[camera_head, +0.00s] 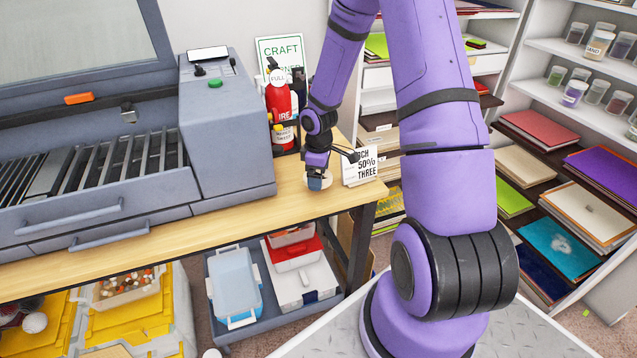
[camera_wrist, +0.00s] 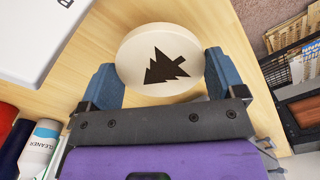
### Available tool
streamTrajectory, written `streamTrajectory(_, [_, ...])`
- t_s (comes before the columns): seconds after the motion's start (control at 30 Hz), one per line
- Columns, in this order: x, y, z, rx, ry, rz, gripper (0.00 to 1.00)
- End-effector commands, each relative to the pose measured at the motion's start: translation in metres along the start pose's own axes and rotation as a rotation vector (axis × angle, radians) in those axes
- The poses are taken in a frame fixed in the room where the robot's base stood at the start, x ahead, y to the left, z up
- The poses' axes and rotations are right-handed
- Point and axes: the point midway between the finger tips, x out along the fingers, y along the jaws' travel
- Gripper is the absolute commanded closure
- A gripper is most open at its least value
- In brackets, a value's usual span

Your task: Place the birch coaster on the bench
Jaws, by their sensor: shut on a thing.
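The birch coaster (camera_wrist: 150,55) is a pale round disc with a dark tree printed on its face. In the wrist view it sits between the two blue fingertips of my gripper (camera_wrist: 161,78), which is shut on it. In the head view my gripper (camera_head: 319,180) is low over the right end of the wooden bench (camera_head: 240,217), and the coaster (camera_head: 325,178) shows as a small pale edge beside the fingers. The coaster is at or just above the bench top; I cannot tell whether it touches.
A large grey machine (camera_head: 228,130) fills the bench's left. A red fire extinguisher (camera_head: 280,100) and cleaner bottle (camera_wrist: 42,145) stand behind my gripper. A white sign (camera_head: 362,167) stands close to its right, near the bench's end. Bare wood lies in front.

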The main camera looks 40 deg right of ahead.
Motion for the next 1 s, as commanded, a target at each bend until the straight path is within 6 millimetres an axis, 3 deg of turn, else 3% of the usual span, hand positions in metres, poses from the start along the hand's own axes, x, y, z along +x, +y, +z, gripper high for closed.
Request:
streamTrajectory(0.3, [0.034, -0.001, 0.000, -0.001, -0.001, -0.002, 0.34])
streamTrajectory(0.67, [0.037, -0.001, 0.000, 0.000, 0.000, -0.001, 0.34])
streamTrajectory(0.7, [0.037, -0.001, 0.000, 0.000, 0.000, 0.000, 0.04])
streamTrajectory(0.73, [0.037, -0.001, 0.000, 0.000, 0.000, 0.000, 0.00])
streamTrajectory(1.0, [0.034, -0.001, 0.000, 0.001, 0.000, 0.000, 0.00])
